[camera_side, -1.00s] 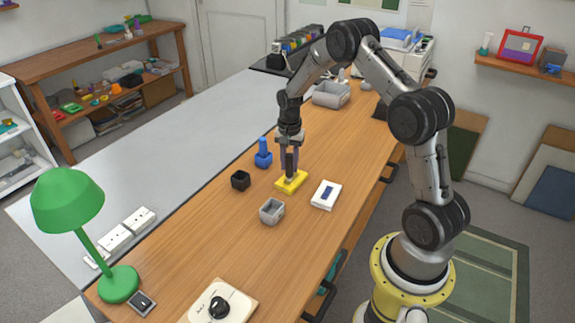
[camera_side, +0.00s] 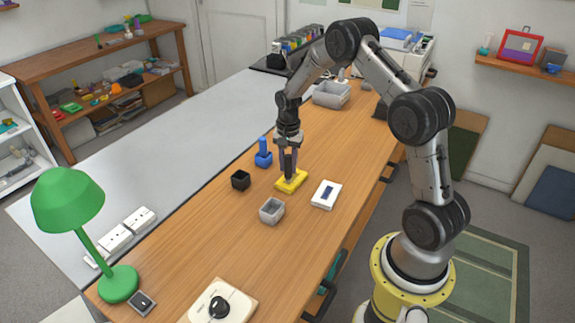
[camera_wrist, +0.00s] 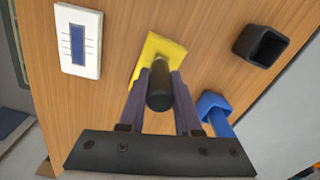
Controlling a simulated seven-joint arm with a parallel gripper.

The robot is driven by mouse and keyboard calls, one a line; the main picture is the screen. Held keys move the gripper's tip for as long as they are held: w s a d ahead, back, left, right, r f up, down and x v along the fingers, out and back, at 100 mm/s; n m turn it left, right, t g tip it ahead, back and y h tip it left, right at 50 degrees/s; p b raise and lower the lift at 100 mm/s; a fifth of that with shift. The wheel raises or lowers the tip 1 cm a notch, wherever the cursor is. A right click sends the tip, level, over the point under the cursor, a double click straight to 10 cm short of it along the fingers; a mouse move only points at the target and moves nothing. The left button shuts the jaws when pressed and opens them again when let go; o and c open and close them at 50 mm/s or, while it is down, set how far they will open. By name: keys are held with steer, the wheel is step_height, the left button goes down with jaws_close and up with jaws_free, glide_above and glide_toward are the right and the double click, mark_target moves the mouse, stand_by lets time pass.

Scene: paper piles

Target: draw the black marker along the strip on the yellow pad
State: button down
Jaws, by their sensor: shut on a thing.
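The yellow pad (camera_side: 298,181) lies on the wooden table, and it also shows in the wrist view (camera_wrist: 163,44). My gripper (camera_side: 289,172) is over the pad, pointing down. It is shut on the black marker (camera_wrist: 159,86), which stands roughly upright between the fingers. In the side view the marker's lower end is at the pad, but I cannot tell whether it touches. The strip cannot be made out; the marker and fingers cover part of the pad.
Close to the pad are a white pad with a blue panel (camera_side: 326,195), a blue holder with a blue upright piece (camera_side: 263,155), a black cup (camera_side: 240,180) and a grey cup (camera_side: 271,211). A green lamp (camera_side: 75,205) stands at the near left. Table between these is bare.

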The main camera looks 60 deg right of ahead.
steer(key=shift+d+r, duration=0.1)
steer(key=shift+d, duration=0.15)
stand_by(0.5)
steer(key=shift+d, duration=0.1)
steer(key=shift+d, duration=0.95)
steer(key=shift+d, duration=0.1)
stand_by(0.6)
steer(key=shift+s+d, duration=0.1)
steer(key=shift+d, duration=0.4)
steer(key=shift+a, duration=1.25)
steer(key=shift+d, duration=0.6)
stand_by(0.7)
steer(key=shift+d, duration=0.1)
